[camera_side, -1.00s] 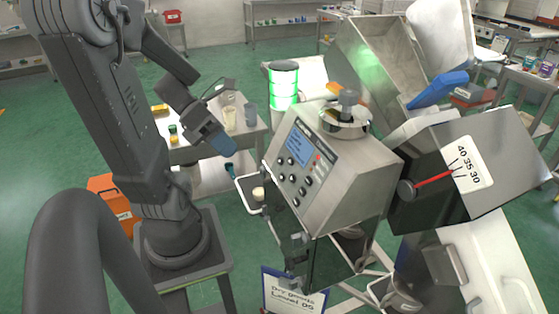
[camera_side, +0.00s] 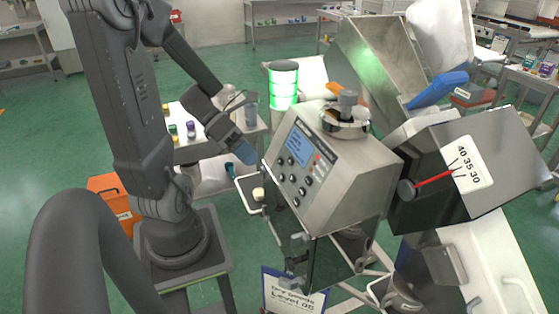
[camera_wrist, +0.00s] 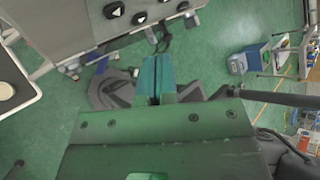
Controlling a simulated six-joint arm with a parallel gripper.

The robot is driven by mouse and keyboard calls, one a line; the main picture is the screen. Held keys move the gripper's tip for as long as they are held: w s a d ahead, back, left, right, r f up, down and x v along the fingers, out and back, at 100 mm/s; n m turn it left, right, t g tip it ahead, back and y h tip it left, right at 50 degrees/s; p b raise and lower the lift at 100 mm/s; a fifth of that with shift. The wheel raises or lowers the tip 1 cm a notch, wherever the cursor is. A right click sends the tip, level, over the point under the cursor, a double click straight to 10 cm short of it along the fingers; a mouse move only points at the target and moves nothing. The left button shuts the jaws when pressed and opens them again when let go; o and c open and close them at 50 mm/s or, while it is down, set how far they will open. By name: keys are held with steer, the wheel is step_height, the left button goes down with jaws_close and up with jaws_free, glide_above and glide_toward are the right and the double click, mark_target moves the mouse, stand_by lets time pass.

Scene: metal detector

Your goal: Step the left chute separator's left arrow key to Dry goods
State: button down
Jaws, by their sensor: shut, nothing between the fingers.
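The metal detector (camera_side: 325,195) has a slanted front panel with a blue screen (camera_side: 298,146) and several round dark keys below it. I cannot tell which key is the left arrow, and the screen text is too small to read. In the wrist view, several black keys with white triangles (camera_wrist: 139,17) show at the top edge on the grey panel. A sign (camera_side: 295,292) below reads "Dry goods Level 05". My gripper (camera_side: 246,155) is shut and empty, left of the panel near the screen's height and apart from the keys. Its blue fingertips (camera_wrist: 156,78) point toward the panel's lower edge.
A small tray (camera_side: 252,195) with a pale round item juts out left of the panel. A red pointer (camera_side: 433,179) on a 40-35-30 scale is at the right. A table with small jars (camera_side: 190,130) stands behind my arm. A green-lit beacon (camera_side: 284,85) stands behind the detector.

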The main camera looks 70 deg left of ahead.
steer(key=shift+w+f, duration=0.45)
steer(key=shift+w, duration=0.4)
steer(key=shift+w+f, duration=0.4)
steer(key=shift+w, duration=0.4)
steer(key=shift+w, duration=0.1)
stand_by(0.8)
steer(key=shift+w+f, duration=0.2)
steer(key=shift+w, duration=0.1)
steer(key=shift+w+f, duration=0.15)
steer(key=shift+w, duration=0.15)
stand_by(0.5)
steer(key=shift+s, duration=0.1)
steer(key=shift+s+r, duration=0.35)
steer(key=shift+s, duration=0.25)
stand_by(0.3)
steer(key=s, duration=0.1)
steer(key=s+r, duration=0.1)
steer(key=s, duration=0.1)
steer(key=s+r, duration=0.1)
steer(key=shift+s+r, duration=0.15)
steer(key=shift+s, duration=0.1)
